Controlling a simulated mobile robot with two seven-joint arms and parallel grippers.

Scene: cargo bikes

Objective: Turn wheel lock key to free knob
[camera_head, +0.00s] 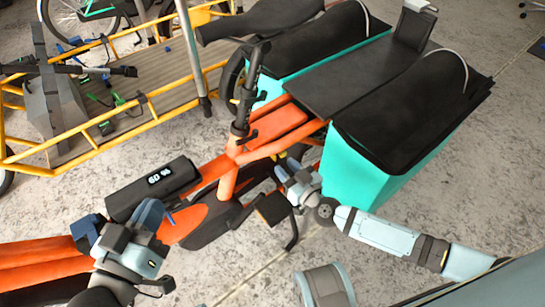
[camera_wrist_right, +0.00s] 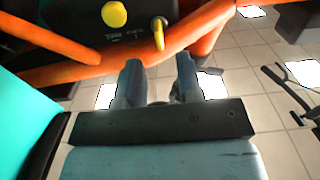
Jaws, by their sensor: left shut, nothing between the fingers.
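In the right wrist view, a yellow key (camera_wrist_right: 158,33) hangs from a dark housing on the orange bike frame, with a round yellow knob (camera_wrist_right: 114,14) to its upper left. My right gripper (camera_wrist_right: 160,80) is open and empty; its two blue-grey fingers point toward the key and stay apart from it. My left gripper (camera_head: 152,212) is shut and empty over the bike's front part.
Turquoise panniers with black covers (camera_head: 358,172) hang at the bike's rear, close to my right arm. A black box with a display (camera_head: 152,188) is on the frame near my left gripper. A yellow cargo bike (camera_head: 130,75) stands behind. Bare floor lies in front.

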